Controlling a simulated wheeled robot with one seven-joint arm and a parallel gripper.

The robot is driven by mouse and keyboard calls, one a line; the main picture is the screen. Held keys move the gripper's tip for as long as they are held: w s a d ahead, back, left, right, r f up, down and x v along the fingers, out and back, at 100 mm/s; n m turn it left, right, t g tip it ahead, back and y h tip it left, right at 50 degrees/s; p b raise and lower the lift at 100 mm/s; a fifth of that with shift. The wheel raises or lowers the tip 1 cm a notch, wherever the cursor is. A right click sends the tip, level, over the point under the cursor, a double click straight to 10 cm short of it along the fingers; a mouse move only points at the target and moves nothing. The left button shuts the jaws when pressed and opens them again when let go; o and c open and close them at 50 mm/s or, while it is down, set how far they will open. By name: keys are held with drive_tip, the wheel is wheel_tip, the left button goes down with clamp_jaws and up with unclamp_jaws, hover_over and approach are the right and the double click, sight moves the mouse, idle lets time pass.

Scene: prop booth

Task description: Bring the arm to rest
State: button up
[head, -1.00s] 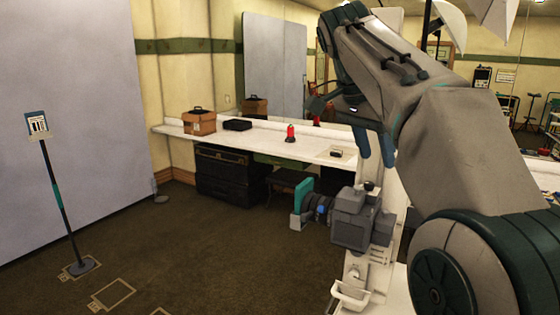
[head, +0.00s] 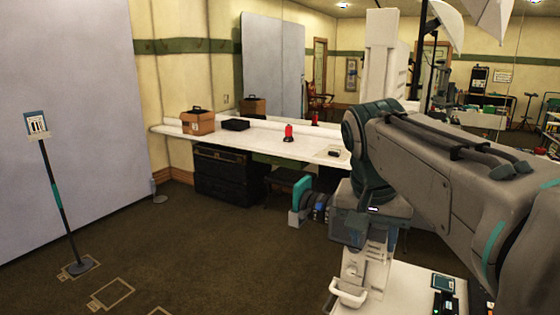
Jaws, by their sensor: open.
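My arm reaches in from the right edge of the head view and bends down at its dark teal wrist. My gripper (head: 382,238) hangs low below the wrist, in front of grey and white equipment, and its jaws are apart. Nothing shows between them. The fingers are small and dark here and partly blend with what is behind them.
A long white counter (head: 265,145) along the back wall carries a brown case (head: 198,122), a black box (head: 236,125) and a red beacon (head: 288,133). Black drawers (head: 230,176) stand below. A sign stand (head: 56,190) is at left. The central floor is clear.

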drive_tip(key=s+f+n+y, duration=0.1)
drive_tip(key=s+f+n, duration=0.1)
drive_tip(key=s+f, duration=0.3)
drive_tip(key=s+f+n+t+y, duration=0.1)
drive_tip(key=s+f+n, duration=0.2)
drive_tip(key=s+f, duration=0.3)
wheel_tip(320, 180, down, 6)
drive_tip(key=shift+a+r, duration=0.25)
drive_tip(key=shift+a, duration=0.15)
